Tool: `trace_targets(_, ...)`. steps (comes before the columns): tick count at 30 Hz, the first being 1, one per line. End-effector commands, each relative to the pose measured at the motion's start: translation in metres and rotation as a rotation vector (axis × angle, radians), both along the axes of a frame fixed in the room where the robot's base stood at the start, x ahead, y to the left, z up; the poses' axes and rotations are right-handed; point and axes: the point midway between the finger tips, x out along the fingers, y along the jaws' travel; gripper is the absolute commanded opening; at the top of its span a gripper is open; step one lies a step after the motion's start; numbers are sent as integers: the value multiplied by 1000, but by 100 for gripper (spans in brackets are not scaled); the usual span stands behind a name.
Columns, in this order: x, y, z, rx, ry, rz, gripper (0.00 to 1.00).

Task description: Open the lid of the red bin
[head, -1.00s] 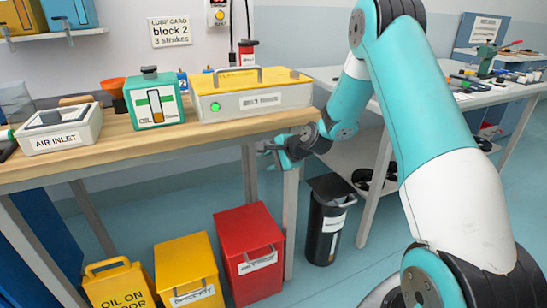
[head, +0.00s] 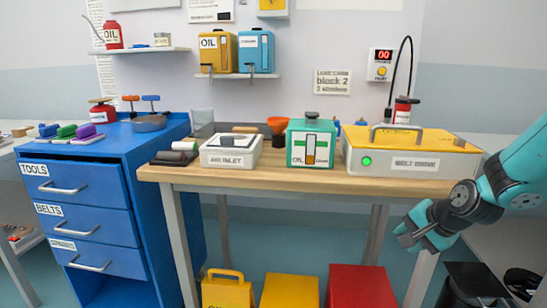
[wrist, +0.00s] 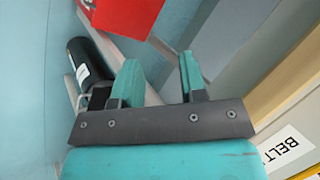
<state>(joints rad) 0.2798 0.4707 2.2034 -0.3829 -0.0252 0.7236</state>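The red bin (head: 361,287) stands on the floor under the right part of the workbench. Only its upper part shows at the bottom edge of the head view, and its lid looks shut. It also shows as a red shape at the top of the wrist view (wrist: 128,14). My gripper (head: 408,238) is in front of the bench's right end, above and to the right of the red bin, apart from it. In the wrist view my gripper's two fingers (wrist: 158,80) stand apart with nothing between them.
A yellow bin (head: 290,292) and a yellow can (head: 228,292) stand left of the red bin. A black bin (head: 472,284) is at its right, beyond a bench leg (head: 420,278). The workbench (head: 270,179) holds a belt drive box (head: 400,157). Blue drawers (head: 90,205) stand left.

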Motion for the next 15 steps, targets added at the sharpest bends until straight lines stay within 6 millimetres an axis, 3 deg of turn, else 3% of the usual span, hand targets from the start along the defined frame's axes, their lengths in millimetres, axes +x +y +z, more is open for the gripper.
trace_targets(1,-24,14,12,-103,20,127,39)
trace_targets(3,-56,24,21,-229,55,284,39)
trace_targets(9,-136,34,38,-490,147,657,39)
trace_targets(12,-173,32,45,-591,190,820,39)
trace_targets(15,-184,70,60,-528,140,948,39)
